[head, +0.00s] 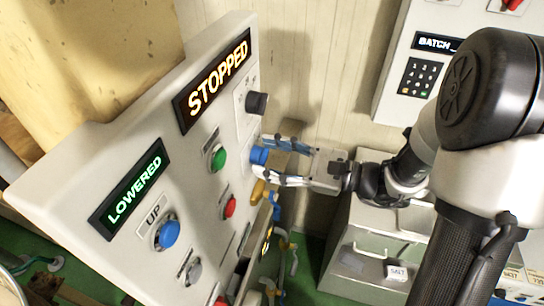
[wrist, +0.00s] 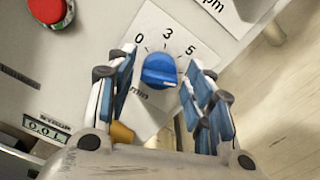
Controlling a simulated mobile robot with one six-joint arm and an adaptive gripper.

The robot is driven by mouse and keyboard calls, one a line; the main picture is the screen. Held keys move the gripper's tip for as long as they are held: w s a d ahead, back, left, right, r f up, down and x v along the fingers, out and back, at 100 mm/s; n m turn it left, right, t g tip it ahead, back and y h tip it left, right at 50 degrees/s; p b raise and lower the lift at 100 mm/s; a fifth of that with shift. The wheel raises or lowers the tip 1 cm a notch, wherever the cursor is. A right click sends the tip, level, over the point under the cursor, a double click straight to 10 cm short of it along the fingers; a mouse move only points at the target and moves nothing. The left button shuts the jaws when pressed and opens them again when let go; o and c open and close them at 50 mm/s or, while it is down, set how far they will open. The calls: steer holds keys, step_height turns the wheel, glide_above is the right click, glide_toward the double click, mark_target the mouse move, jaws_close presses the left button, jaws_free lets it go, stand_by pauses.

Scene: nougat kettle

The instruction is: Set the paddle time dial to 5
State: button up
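The paddle time dial is a blue knob (wrist: 160,70) on a white plate marked 0, 3 and 5, with small lettering partly hidden below. Its raised grip runs roughly sideways across the plate; I cannot tell which mark it points to. In the head view the blue knob (head: 259,155) sits at the right edge of the tilted control panel (head: 75,180). My gripper (wrist: 158,88) is open, with one finger on each side of the knob and gaps visible. In the head view my gripper (head: 278,161) reaches the panel from the right.
A red button (wrist: 50,10) lies up-left of the dial. The panel also carries a black knob (head: 256,103), a green button (head: 218,158), a blue UP button (head: 167,235) and displays reading STOPPED (head: 216,82) and LOWERED (head: 133,188). A keypad box (head: 420,75) hangs behind.

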steer(key=c, duration=0.8)
steer(key=shift+c, duration=0.2)
steer(key=shift+b, duration=0.3)
steer(key=n+b, duration=0.8)
steer(key=b, duration=0.1)
steer(key=shift+s+f+n, duration=0.1)
steer(key=shift+f+n, duration=0.1)
steer(key=shift+n, duration=0.1)
steer(key=shift+r, duration=0.1)
steer(key=o, duration=1.1)
